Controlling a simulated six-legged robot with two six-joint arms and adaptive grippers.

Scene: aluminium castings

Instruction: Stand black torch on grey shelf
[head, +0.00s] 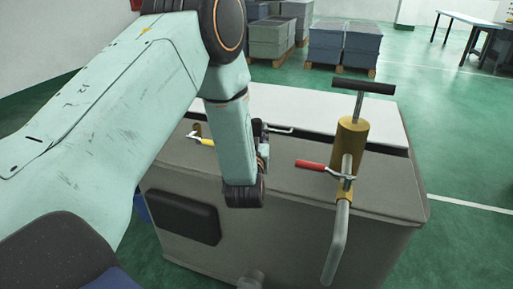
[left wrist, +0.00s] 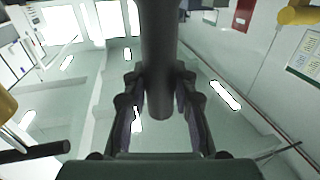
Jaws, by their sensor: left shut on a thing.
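The black torch (left wrist: 158,45) shows in the left wrist view as a dark cylinder running from the top edge down between the fingers. My left gripper (left wrist: 158,95) is shut on it, with a finger on each side. In the head view my left gripper (head: 262,140) is mostly hidden behind its own wrist, over the top of a large grey cabinet (head: 300,225). I cannot make out the torch there. No separate grey shelf can be told apart; the cabinet has a pale flat top (head: 300,112). My right gripper is not in view.
A brass fitting (head: 349,140) with a black T-handle, red lever and bent pipe stands on the cabinet's right part. A yellow-handled valve (head: 205,141) is left of my wrist.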

